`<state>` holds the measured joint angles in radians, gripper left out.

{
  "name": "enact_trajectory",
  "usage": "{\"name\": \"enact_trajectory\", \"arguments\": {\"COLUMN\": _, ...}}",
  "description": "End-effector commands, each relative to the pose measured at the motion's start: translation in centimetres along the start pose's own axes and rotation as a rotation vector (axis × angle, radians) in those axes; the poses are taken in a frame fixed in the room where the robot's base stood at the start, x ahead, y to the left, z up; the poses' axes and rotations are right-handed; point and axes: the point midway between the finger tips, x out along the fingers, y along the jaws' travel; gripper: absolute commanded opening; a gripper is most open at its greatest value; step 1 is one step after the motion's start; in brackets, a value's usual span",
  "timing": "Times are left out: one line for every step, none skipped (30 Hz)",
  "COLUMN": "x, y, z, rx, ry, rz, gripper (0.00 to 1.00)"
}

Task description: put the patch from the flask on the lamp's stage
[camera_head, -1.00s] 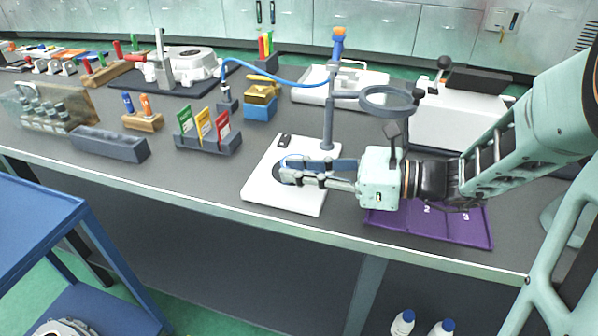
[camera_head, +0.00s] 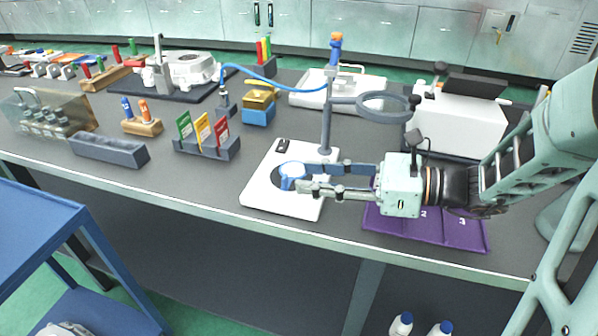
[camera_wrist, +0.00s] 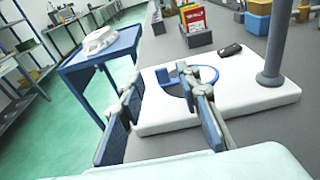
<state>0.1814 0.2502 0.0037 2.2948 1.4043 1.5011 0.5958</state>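The lamp has a ring head (camera_head: 386,104) on a grey post, above a white base (camera_head: 268,203). A round dark stage is set in the base; it also shows in the wrist view (camera_wrist: 238,78). A blue piece with a raised part, which looks like the patch (camera_head: 291,176), rests on the stage, covering part of it. It also shows in the wrist view (camera_wrist: 184,82). My gripper (camera_head: 318,178) is open just right of the blue piece, its fingers apart and low over the base. I cannot make out a flask.
A purple mat (camera_head: 425,226) lies under and right of my gripper. A card holder (camera_head: 208,148), a grey trough (camera_head: 109,148) and a blue and yellow box (camera_head: 258,112) stand to the left. A white machine (camera_head: 458,120) stands behind. The table's front edge is close.

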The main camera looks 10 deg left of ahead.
Motion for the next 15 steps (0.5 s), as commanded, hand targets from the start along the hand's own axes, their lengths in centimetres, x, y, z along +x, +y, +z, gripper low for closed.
{"name": "enact_trajectory", "arguments": {"x": -1.4, "y": -0.1, "z": 0.3, "rx": 0.002, "ry": 0.0, "rz": -0.006, "gripper": 0.31}}
{"name": "enact_trajectory", "arguments": {"x": -2.0, "y": -0.1, "z": 0.3, "rx": 0.001, "ry": 0.0, "rz": -0.005, "gripper": 0.31}}
{"name": "enact_trajectory", "arguments": {"x": -3.0, "y": -0.1, "z": 0.3, "rx": 0.001, "ry": 0.0, "rz": -0.006, "gripper": 0.31}}
{"name": "enact_trajectory", "arguments": {"x": -3.6, "y": -0.1, "z": 0.3, "rx": 0.001, "ry": 0.0, "rz": -0.005, "gripper": 0.31}}
{"name": "enact_trajectory", "arguments": {"x": -4.2, "y": -0.1, "z": 0.3, "rx": 0.002, "ry": 0.0, "rz": -0.005, "gripper": 0.31}}
{"name": "enact_trajectory", "arguments": {"x": -5.0, "y": -0.1, "z": 0.2, "rx": 0.002, "ry": -0.001, "rz": -0.005, "gripper": 0.31}}
{"name": "enact_trajectory", "arguments": {"x": -5.5, "y": -0.1, "z": 0.2, "rx": 0.002, "ry": 0.0, "rz": -0.004, "gripper": 0.31}}
{"name": "enact_trajectory", "arguments": {"x": -6.0, "y": -0.1, "z": 0.2, "rx": 0.001, "ry": 0.001, "rz": -0.004, "gripper": 0.31}}
{"name": "enact_trajectory", "arguments": {"x": -6.6, "y": -0.1, "z": 0.2, "rx": 0.001, "ry": -0.001, "rz": -0.003, "gripper": 0.31}}
{"name": "enact_trajectory", "arguments": {"x": -7.0, "y": -0.1, "z": 0.2, "rx": 0.0, "ry": 0.0, "rz": -0.002, "gripper": 0.31}}
{"name": "enact_trajectory", "arguments": {"x": -7.3, "y": 0.0, "z": 0.1, "rx": 0.0, "ry": 0.0, "rz": -0.002, "gripper": 0.31}}
{"name": "enact_trajectory", "arguments": {"x": -7.7, "y": -0.1, "z": 0.1, "rx": 0.0, "ry": 0.0, "rz": -0.002, "gripper": 0.31}}
{"name": "enact_trajectory", "arguments": {"x": -7.9, "y": -0.1, "z": 0.1, "rx": 0.0, "ry": 0.0, "rz": -0.002, "gripper": 0.31}}
{"name": "enact_trajectory", "arguments": {"x": -8.1, "y": 0.0, "z": 0.1, "rx": 0.0, "ry": -0.001, "rz": -0.002, "gripper": 0.31}}
{"name": "enact_trajectory", "arguments": {"x": -8.2, "y": 0.0, "z": 0.1, "rx": 0.0, "ry": 0.0, "rz": -0.001, "gripper": 0.31}}
